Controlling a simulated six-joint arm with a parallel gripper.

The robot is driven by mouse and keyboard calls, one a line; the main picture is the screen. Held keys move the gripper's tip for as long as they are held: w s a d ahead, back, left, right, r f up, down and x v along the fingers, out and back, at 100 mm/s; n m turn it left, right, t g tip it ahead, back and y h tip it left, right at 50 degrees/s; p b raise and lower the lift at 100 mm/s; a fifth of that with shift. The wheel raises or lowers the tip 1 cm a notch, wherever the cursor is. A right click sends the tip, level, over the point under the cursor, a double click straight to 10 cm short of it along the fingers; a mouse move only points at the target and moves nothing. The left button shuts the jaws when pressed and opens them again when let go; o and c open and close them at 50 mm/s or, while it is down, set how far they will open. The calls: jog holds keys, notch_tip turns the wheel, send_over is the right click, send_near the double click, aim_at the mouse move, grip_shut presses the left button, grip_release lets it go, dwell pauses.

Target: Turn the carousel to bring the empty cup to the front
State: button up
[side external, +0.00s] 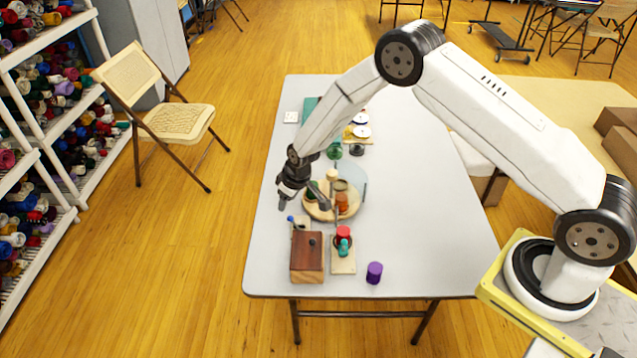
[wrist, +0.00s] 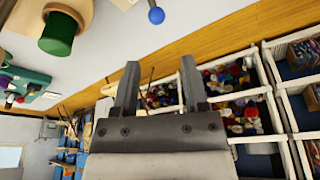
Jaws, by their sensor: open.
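The carousel (side external: 322,216) is a round pale wooden turntable near the left side of the grey table. It carries an orange-brown cup-like piece (side external: 341,196) and other small pieces partly hidden by my gripper. I cannot tell which cup is empty. My gripper (side external: 302,203) is open at the carousel's left edge, pointing down and outward; contact cannot be made out. In the wrist view, my two fingers (wrist: 160,88) stand apart with nothing between them. A green cylinder in a tan holder (wrist: 60,35) shows at upper left, apart from the fingers.
A brown wooden box (side external: 307,262), a board with red and teal pieces (side external: 343,262) and a purple spool (side external: 374,272) stand in front. A blue-tipped stick (side external: 290,218) is close to my gripper. Green spools (side external: 334,151) lie behind. The table's right side is clear.

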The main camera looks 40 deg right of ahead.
jog(key=o, duration=0.4)
jog(key=shift+c, duration=0.2)
jog(key=w+d+r+m+g, duration=0.1)
jog(key=d+r, duration=0.2)
jog(key=d, duration=0.5)
notch_tip(320, 180, up, 4)
jog(key=m+g, duration=0.2)
send_over(332, 172)
jog(key=shift+r+h, duration=0.15)
jog(key=shift+h, duration=0.25)
jog(key=shift+f, duration=3.9)
grip_shut()
